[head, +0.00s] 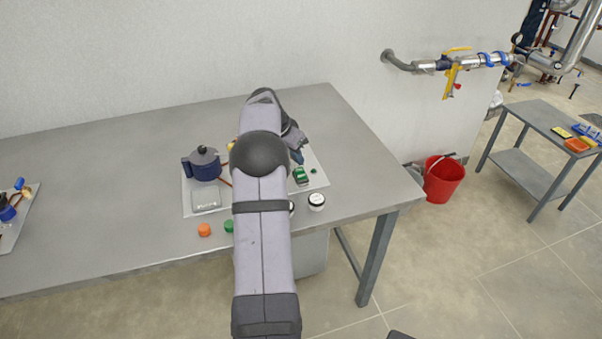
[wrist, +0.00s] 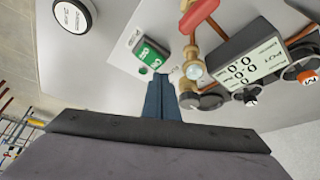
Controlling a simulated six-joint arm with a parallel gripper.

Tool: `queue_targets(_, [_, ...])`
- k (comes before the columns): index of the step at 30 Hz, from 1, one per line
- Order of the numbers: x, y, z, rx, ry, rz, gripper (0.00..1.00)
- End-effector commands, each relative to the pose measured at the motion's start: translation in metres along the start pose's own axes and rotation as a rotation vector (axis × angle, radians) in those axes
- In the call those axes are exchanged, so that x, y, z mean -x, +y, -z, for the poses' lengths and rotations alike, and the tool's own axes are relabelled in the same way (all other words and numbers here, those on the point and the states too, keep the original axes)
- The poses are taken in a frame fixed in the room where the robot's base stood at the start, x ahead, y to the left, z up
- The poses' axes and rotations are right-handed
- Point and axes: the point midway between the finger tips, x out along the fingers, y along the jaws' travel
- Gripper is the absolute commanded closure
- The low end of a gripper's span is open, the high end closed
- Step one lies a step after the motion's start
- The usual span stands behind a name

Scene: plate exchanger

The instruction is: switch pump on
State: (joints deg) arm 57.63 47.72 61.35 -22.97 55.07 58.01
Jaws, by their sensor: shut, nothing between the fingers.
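The pump switch looks to be the green box (head: 301,176) on the right part of the white board on the table. In the wrist view the green box (wrist: 151,52) has white marks and sits just left of my gripper's fingertips. My gripper (wrist: 163,76) is shut and empty, its blue fingers together close to the box; I cannot tell whether they touch it. A dark blue pump-like vessel (head: 204,164) stands on the left part of the board. My arm hides the middle of the board in the head view.
The wrist view shows a display box (wrist: 250,58), a red-handled valve (wrist: 197,15) and a white-topped jar (wrist: 72,16). Orange (head: 204,229) and green (head: 229,226) caps lie at the table's front. A red bucket (head: 443,180) stands on the floor. The table's left middle is clear.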

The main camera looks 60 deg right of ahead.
Motion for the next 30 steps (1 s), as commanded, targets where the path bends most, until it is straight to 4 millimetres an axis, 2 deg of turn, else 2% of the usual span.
queue_targets(30, [-0.0092, 0.0001, -0.0045, 0.000, 0.000, -0.001, 1.00])
